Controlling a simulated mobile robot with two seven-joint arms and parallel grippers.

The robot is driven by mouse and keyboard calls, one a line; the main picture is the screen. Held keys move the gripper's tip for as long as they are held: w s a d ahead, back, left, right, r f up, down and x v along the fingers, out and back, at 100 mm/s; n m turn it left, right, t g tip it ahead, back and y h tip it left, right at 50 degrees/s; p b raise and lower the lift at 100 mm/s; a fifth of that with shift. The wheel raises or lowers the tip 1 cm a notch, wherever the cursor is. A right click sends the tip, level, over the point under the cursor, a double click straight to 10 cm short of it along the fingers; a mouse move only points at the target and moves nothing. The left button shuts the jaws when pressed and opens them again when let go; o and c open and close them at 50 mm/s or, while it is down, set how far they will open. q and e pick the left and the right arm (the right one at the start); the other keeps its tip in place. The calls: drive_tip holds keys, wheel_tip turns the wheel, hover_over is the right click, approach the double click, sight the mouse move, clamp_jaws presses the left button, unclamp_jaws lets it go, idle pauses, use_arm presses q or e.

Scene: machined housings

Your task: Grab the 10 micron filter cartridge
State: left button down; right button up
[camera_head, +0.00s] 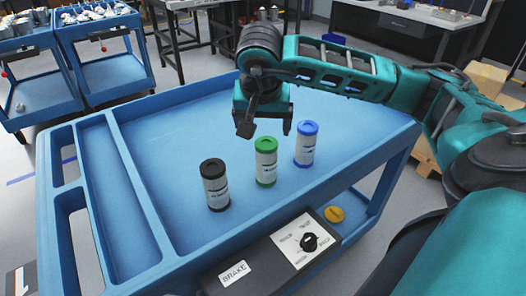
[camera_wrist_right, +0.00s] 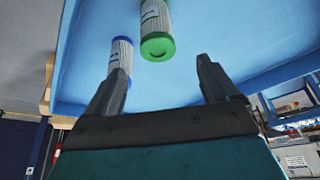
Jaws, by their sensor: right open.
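Three white filter cartridges with coloured end caps stand upright in a row on the blue cart: a black-capped one (camera_head: 215,186), a green-capped one (camera_head: 265,162) and a blue-capped one (camera_head: 305,145). Their label print is too small to read, so I cannot tell which is the 10 micron one. My right gripper (camera_head: 266,129) is open and empty, above and behind the green-capped cartridge. In the right wrist view, the green-capped cartridge (camera_wrist_right: 156,30) shows beyond the gap between the open fingers (camera_wrist_right: 160,68), and the blue-capped one (camera_wrist_right: 121,54) shows near the left finger. My left gripper is out of view.
The blue cart top (camera_head: 170,125) has raised edges and a divided tray at left. A brake panel with a black knob (camera_head: 309,242) and a yellow disc (camera_head: 334,214) are at its front. Other blue carts (camera_head: 105,72) stand behind. The cart top left of the cartridges is clear.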

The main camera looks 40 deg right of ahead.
sight(266, 143)
drive_tip(key=x, duration=0.9)
drive_tip(key=shift+s+d+f+b, duration=0.1)
drive_tip(key=shift+d+f+b, duration=0.1)
drive_tip(key=shift+b, duration=0.1)
drive_tip(key=shift+r, duration=0.1)
drive_tip(key=c, duration=1.5)
